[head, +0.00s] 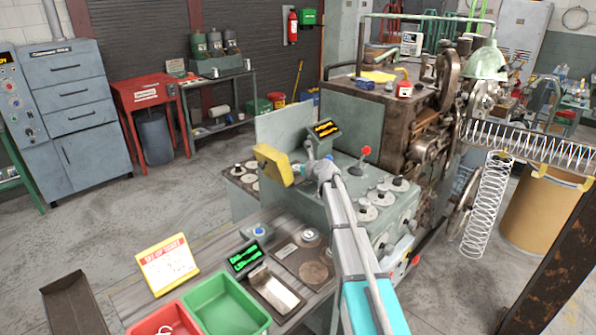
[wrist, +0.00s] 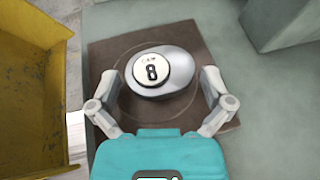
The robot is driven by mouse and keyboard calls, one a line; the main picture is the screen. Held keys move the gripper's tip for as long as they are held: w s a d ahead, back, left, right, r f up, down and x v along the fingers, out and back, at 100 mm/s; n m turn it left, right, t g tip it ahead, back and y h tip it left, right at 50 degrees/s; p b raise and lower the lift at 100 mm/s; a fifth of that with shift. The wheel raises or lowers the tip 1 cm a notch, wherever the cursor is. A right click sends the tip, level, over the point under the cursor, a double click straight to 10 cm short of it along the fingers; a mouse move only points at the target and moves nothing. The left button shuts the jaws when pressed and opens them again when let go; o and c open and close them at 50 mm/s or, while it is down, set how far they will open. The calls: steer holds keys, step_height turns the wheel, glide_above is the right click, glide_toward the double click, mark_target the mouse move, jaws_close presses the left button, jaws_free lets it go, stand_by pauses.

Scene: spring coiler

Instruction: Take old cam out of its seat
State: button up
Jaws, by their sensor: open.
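The old cam (wrist: 163,82) is a grey, rounded, slightly oblong disc with a white face reading "CAM 8". It sits on the brown square plate of its seat (wrist: 108,58) in the wrist view. My gripper (wrist: 159,76) is open, with one finger on each side of the cam. In the head view my gripper (head: 322,168) is over the grey-green machine top beside a yellow box. The cam and its seat are hidden there.
The yellow box (head: 272,165) stands close left of my gripper; its wall (wrist: 30,85) fills the wrist view's left side. Several grey discs (head: 367,211) lie on the machine top at right. A display (head: 324,130) stands behind. Red (head: 160,322) and green (head: 225,309) bins are in front.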

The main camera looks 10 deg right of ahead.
stand_by(0.3)
steer(key=c, duration=1)
steer(key=shift+r, duration=0.1)
step_height(320, 180, up, 3)
steer(key=p, duration=0.3)
steer(key=s+d+r+p, duration=0.1)
steer(key=s+r+p, duration=0.8)
steer(key=s, duration=0.5)
steer(key=shift+d+r+p, duration=0.4)
steer(key=shift+p, duration=0.1)
